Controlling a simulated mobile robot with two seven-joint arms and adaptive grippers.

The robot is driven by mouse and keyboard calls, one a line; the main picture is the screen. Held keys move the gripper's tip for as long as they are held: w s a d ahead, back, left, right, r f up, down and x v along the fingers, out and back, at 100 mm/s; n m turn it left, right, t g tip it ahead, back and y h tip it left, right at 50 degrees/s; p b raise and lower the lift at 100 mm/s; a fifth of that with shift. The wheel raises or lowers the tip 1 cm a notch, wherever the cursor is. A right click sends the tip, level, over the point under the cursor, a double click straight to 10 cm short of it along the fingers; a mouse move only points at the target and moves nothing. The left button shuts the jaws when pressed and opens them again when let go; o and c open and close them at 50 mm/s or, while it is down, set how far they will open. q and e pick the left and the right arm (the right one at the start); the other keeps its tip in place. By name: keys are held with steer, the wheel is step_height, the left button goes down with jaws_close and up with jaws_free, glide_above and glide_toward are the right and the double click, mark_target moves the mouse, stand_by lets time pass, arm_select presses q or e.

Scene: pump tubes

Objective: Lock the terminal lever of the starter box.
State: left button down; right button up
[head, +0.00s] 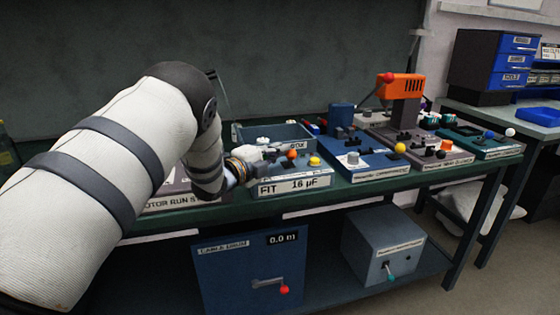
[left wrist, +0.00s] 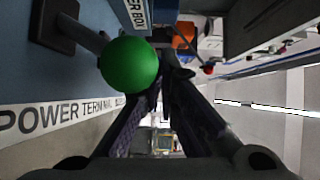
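In the left wrist view a green ball knob (left wrist: 129,65) sits on a grey lever (left wrist: 84,36) that rises from a dark mount on a blue face. Below it a white label (left wrist: 62,116) reads "POWER TERMINAL" and is cut off. A second label (left wrist: 136,14), ending in "R BOX", shows at the top. My left gripper (left wrist: 172,74) has its fingertips together, just right of the green ball, which is not between them. Whether they touch it I cannot tell. In the head view my left gripper (head: 258,162) is beside the "FIT 16 µF" station (head: 292,184); the green knob is hidden there.
An orange knob (head: 291,153) and a yellow knob (head: 315,161) stand close to my gripper. A blue open box (head: 272,134) is behind them. Further right are a blue station (head: 372,170) and an orange machine (head: 401,86). A cable drum box (head: 248,272) is below.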

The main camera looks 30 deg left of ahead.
arm_select(q)
steer(key=shift+s+f, duration=0.15)
steer(key=shift+f, duration=0.15)
